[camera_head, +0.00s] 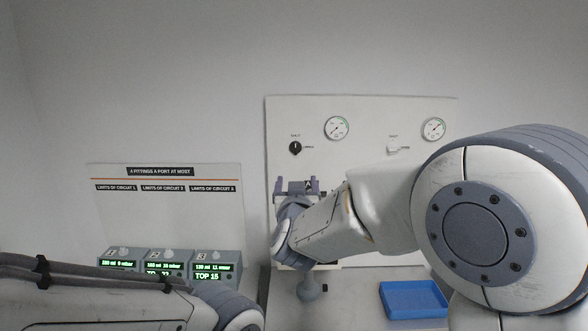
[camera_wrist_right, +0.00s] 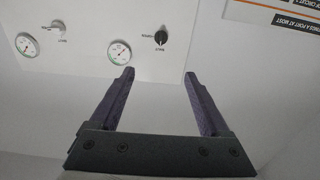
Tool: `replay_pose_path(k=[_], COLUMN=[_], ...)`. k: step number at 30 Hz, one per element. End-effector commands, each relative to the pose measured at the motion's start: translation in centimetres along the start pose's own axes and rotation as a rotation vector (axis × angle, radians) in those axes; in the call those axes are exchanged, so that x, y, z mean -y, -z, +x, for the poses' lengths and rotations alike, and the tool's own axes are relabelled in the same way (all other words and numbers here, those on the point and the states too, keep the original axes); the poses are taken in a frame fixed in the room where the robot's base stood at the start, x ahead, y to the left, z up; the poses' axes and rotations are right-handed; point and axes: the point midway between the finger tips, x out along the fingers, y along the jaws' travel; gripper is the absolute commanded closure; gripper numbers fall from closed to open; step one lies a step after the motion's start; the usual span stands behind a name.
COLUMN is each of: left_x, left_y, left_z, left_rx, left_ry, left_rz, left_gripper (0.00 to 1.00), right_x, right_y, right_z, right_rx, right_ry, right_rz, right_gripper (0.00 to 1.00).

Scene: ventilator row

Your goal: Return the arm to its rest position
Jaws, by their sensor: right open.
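My right gripper (camera_head: 297,184) is raised in front of the white wall panel (camera_head: 365,120), its two purple fingers apart. In the right wrist view the gripper (camera_wrist_right: 159,75) is open, with nothing between its fingers. It points toward the panel below the black knob (camera_wrist_right: 161,37), which also shows in the head view (camera_head: 295,148). My right arm reaches in from the right and covers the lower part of the panel. My left arm crosses the lower left of the head view, and its gripper is not seen.
Several gauges and a white switch (camera_head: 393,148) are on the panel, including a left gauge (camera_head: 337,128). Lit monitor boxes (camera_head: 168,262) stand at left below a limits sign (camera_head: 165,210). A blue tray (camera_head: 413,300) sits at lower right, apparently empty.

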Motion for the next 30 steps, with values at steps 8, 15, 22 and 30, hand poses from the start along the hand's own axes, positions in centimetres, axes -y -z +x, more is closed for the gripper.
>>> replay_pose_path(k=[8, 15, 22, 30], left_x=[0.0, 0.0, 0.0, 0.0], left_y=[0.0, 0.0, 0.0, 0.0], left_z=[0.0, 0.0, 0.0, 0.0], left_rx=[0.0, 0.0, 0.0, 0.0], left_ry=[0.0, 0.0, 0.0, 0.0], left_rz=[0.0, 0.0, 0.0, 0.0], left_gripper=[0.5, 0.5, 0.5, 0.5], right_x=[-0.5, -2.8, -7.2, -12.6], right_y=[-3.0, -7.7, -14.6, -21.3], right_z=[-0.3, -1.9, -6.6, -15.0], right_rx=[0.118, 0.308, 0.614, 0.982], right_ry=[0.067, 0.123, 0.152, 0.116], right_rz=[-0.007, -0.013, -0.013, -0.002], right_gripper=[0.2, 0.2, 0.2, 0.2])
